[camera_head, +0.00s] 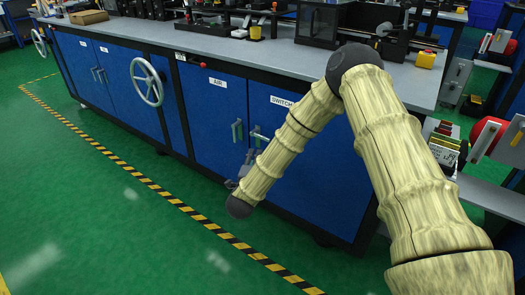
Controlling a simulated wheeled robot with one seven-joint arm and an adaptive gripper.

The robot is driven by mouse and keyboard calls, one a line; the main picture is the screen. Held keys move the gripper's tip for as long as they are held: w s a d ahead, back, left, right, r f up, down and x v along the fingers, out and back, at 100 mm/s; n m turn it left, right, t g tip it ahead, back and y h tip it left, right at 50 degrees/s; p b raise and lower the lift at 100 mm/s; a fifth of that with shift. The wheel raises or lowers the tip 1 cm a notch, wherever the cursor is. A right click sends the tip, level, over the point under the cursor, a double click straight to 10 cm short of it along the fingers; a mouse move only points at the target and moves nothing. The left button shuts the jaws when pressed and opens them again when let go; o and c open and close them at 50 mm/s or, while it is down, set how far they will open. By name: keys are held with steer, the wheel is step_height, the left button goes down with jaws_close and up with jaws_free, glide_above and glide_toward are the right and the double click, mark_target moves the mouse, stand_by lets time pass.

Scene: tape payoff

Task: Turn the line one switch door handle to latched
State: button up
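The blue switch door (325,188) is in the cabinet front, with a white SWITCH label (281,102) near its top. A pale green handle (257,132) shows at its left edge, partly hidden by my arm; it looks tilted, but I cannot tell whether it is latched. My gripper (246,160) is a small dark shape just below the handle, mostly hidden behind my forearm. I cannot tell whether it touches the handle, or whether it is open or shut.
The AIR door (212,110) with its own handle (237,131) is close on the left. A grey handwheel (147,82) sticks out further left. The grey worktop (225,45) carries machines. The green floor (120,215) in front is clear, with a striped line.

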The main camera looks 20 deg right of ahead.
mark_target(263, 139)
steer(key=shift+m+h, duration=0.5)
steer(key=shift+m, duration=0.1)
steer(key=b+x, duration=0.1)
steer(key=x, duration=0.7)
steer(key=b+x, duration=0.1)
steer(key=x, duration=0.2)
steer(key=shift+w+d+r+b, duration=0.2)
steer(key=shift+w+r+b, duration=0.15)
steer(key=shift+r, duration=0.05)
jaws_close()
